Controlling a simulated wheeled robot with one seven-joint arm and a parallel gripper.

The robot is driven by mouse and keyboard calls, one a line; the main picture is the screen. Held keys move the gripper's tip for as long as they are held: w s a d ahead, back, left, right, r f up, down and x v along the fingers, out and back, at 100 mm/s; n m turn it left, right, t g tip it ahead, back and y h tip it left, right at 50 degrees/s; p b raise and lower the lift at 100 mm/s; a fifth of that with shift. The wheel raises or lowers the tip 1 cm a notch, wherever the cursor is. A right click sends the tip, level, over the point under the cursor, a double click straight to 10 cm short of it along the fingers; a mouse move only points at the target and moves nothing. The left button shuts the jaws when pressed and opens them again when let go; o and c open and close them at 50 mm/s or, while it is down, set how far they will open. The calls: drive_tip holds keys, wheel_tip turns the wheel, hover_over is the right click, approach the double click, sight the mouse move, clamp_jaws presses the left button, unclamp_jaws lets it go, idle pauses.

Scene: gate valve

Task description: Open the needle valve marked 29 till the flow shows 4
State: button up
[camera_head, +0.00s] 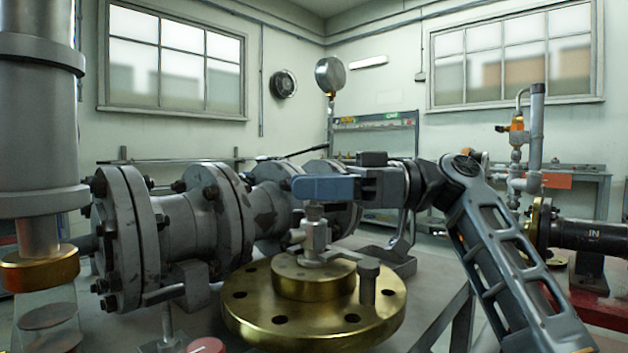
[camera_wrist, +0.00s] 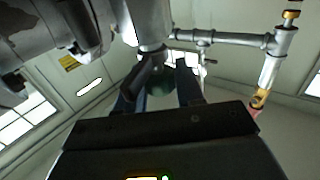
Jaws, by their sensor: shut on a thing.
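A small grey needle valve (camera_head: 314,236) stands upright on a round brass flange (camera_head: 240,318) in the head view. My gripper (camera_head: 308,188) reaches in from the right, its blue fingers level over the valve's stem and hiding its top. In the wrist view the fingers of my gripper (camera_wrist: 158,85) stand on either side of a dark, rounded knob (camera_wrist: 160,88), and they are shut on it. The number 29 cannot be read in either view. No flow reading can be made out.
A large flanged grey pipe (camera_head: 180,225) runs close behind the valve. A bolt (camera_head: 368,280) stands up from the brass flange. A grey column with a brass ring and glass (camera_head: 40,270) fills the left edge. A round gauge (camera_head: 330,75) rises behind, its face unreadable.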

drive_tip(key=o, duration=0.9)
drive_tip(key=shift+o, duration=0.2)
drive_tip(key=p+v, duration=0.1)
drive_tip(key=v, duration=0.6)
drive_tip(key=shift+d+p, duration=0.35)
drive_tip(key=shift+d, duration=0.05)
